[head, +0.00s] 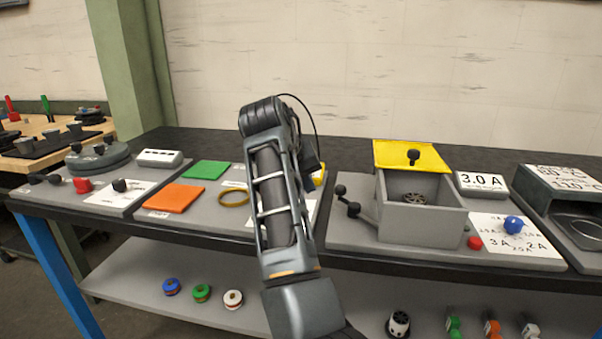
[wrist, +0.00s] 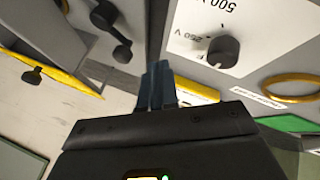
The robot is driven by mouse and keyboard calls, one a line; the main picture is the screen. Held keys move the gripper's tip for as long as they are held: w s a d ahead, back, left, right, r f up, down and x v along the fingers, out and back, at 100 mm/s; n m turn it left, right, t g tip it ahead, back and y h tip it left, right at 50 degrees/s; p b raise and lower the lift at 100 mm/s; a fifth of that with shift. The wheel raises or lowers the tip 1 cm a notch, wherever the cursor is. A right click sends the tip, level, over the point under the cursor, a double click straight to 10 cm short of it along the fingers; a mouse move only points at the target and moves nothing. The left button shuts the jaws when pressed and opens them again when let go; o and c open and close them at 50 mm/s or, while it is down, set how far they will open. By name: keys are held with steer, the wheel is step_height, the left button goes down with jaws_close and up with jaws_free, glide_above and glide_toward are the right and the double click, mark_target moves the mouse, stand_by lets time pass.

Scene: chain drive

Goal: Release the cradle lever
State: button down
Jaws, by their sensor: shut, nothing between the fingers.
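A grey box (head: 420,212) with a yellow lid (head: 412,156) stands on the bench right of my arm. Two black ball-ended levers, an upper one (head: 341,191) and a lower one (head: 354,208), stick out at its left side. Both also show in the wrist view, one near the top edge (wrist: 103,14) and one below it (wrist: 122,53). I cannot tell which is the cradle lever. My gripper (wrist: 160,70) is shut and empty, apart from both levers in the wrist view.
A white dial panel with a black knob (wrist: 223,50) and a yellow part (wrist: 197,91) are close to my fingers. A yellow ring (head: 235,198), orange plate (head: 174,198) and green plate (head: 206,170) lie left. A blue knob (head: 513,224) and red button (head: 475,243) are right.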

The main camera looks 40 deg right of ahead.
steer(key=d, duration=0.1)
steer(key=d+f, duration=0.2)
steer(key=d, duration=0.1)
steer(key=shift+s+d, duration=0.1)
steer(key=shift+s, duration=0.3)
steer(key=shift+s+d, duration=0.2)
steer(key=shift+d, duration=0.25)
steer(key=p, duration=0.1)
steer(key=d+p, duration=0.1)
steer(key=shift+d+r+p, duration=0.2)
steer(key=shift+r+p, duration=0.05)
steer(key=shift+p, duration=0.15)
steer(key=shift+d+p, duration=0.2)
steer(key=shift+p, duration=0.25)
steer(key=shift+d+f, duration=0.15)
steer(key=shift+f, duration=0.05)
steer(key=shift+d, duration=0.1)
